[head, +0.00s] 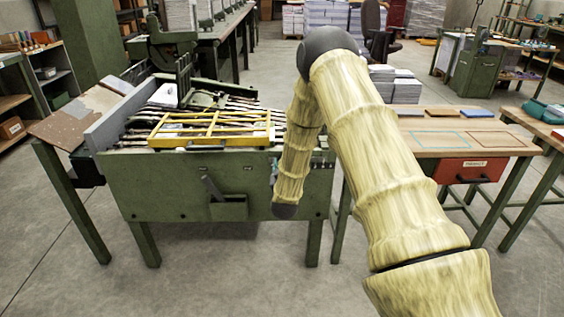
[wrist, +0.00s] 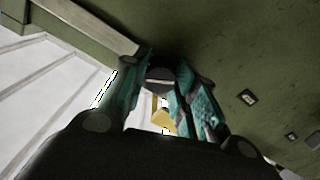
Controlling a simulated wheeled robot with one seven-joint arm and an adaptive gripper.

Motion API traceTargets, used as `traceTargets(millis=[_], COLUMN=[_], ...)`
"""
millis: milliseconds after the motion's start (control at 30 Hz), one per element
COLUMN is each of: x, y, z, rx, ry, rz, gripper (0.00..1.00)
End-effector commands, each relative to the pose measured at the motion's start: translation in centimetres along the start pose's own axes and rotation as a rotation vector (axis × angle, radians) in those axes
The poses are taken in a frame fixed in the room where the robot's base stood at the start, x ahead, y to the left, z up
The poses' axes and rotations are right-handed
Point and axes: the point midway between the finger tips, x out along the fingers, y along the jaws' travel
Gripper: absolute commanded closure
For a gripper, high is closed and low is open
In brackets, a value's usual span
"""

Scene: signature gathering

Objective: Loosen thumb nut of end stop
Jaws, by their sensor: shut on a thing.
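In the wrist view my gripper (wrist: 164,70) has its two teal-padded fingers closed around a dark round knob with a pale line across it, which looks like the thumb nut (wrist: 159,79). The knob sits between the fingertips, close against the green machine body (wrist: 235,55). A small yellow, brass-like piece (wrist: 161,121) shows between the fingers, nearer to me. I cannot make out the end stop as a separate part.
A yellow frame (head: 212,129) lies on top of the machine. A handle and small box (head: 228,206) stick out of its front. A wooden-topped table (head: 455,137) with a red drawer (head: 472,170) stands close on the right. The floor in front is clear.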

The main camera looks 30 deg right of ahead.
Motion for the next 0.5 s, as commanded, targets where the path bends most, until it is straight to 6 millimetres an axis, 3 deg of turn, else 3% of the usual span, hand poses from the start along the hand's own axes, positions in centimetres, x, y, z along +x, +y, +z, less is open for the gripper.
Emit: traceTargets(millis=[500], x=[-0.06], y=[-0.11], z=[-0.08], rx=[-0.481], ry=[0.001], rz=[-0.003], gripper=[0.96])
